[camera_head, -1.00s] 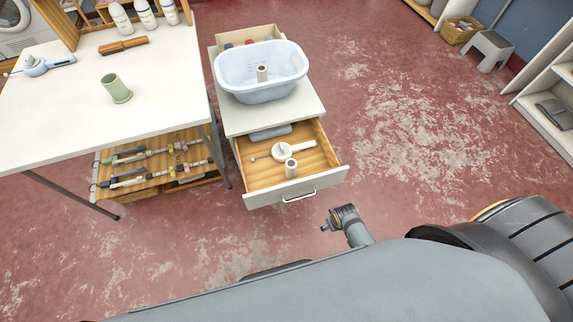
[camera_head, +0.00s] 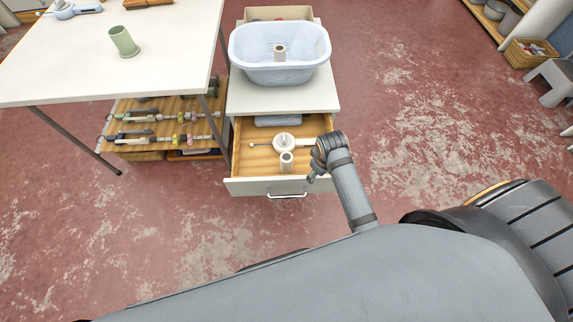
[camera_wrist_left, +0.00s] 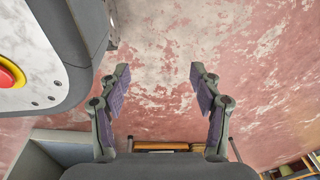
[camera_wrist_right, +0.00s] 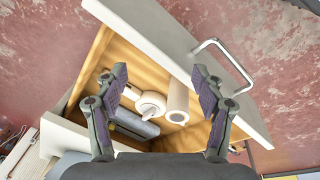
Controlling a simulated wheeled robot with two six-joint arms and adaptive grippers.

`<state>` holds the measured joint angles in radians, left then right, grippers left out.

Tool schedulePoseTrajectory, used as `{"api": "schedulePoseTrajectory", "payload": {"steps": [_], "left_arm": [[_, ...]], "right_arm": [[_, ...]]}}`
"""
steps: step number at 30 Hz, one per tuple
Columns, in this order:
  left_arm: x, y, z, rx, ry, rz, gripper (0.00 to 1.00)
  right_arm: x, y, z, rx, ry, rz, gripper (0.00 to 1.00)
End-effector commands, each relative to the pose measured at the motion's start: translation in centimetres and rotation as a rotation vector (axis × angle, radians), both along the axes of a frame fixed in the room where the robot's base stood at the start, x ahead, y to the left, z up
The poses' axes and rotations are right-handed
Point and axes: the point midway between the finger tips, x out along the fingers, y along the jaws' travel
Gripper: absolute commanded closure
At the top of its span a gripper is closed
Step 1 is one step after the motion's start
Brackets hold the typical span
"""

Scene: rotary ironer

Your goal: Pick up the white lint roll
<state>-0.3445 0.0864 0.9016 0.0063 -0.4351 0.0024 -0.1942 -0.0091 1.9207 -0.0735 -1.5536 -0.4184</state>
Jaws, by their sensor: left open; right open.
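The white lint roll (camera_head: 286,162) stands upright near the front of the open drawer (camera_head: 250,187). In the right wrist view the roll (camera_wrist_right: 178,100) appears between the two fingers, closer to the right-hand one, with its open end showing. My right gripper (camera_wrist_right: 160,78) is open and empty above the drawer; in the head view its arm reaches the drawer's right side. A similar roll (camera_head: 280,50) stands in the pale blue tub (camera_head: 279,75) on the cabinet. My left gripper (camera_wrist_left: 156,78) is open and empty over bare floor, seen only in its wrist view.
Behind the roll, the drawer holds a round white thing with a handle (camera_head: 284,142) and a grey box (camera_head: 277,121). The drawer front has a metal handle (camera_wrist_right: 226,62). A white table (camera_head: 165,50) with a green cup (camera_head: 124,41) stands left.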

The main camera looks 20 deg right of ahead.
Motion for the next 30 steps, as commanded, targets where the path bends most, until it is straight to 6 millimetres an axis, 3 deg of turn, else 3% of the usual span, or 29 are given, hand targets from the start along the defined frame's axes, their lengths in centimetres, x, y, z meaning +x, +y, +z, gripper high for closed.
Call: {"api": "schedulePoseTrajectory", "payload": {"steps": [11,18,25,30], "left_arm": [[0.3,0.0,-0.7,0.0,-0.001,0.0,0.35],[0.3,0.0,-0.8,0.0,-0.001,0.0,0.35],[0.5,0.0,-0.8,0.0,-0.002,0.0,0.35],[1.9,-0.1,-0.9,0.0,-0.009,-0.001,0.35]], "right_arm": [[5.8,3.5,-0.1,0.001,0.095,0.284,0.31],[10.1,7.4,0.5,0.009,0.17,0.558,0.31],[10.9,8.3,0.5,0.009,0.192,0.633,0.31],[10.8,8.3,-2.5,0.01,0.191,0.631,0.31]]}}
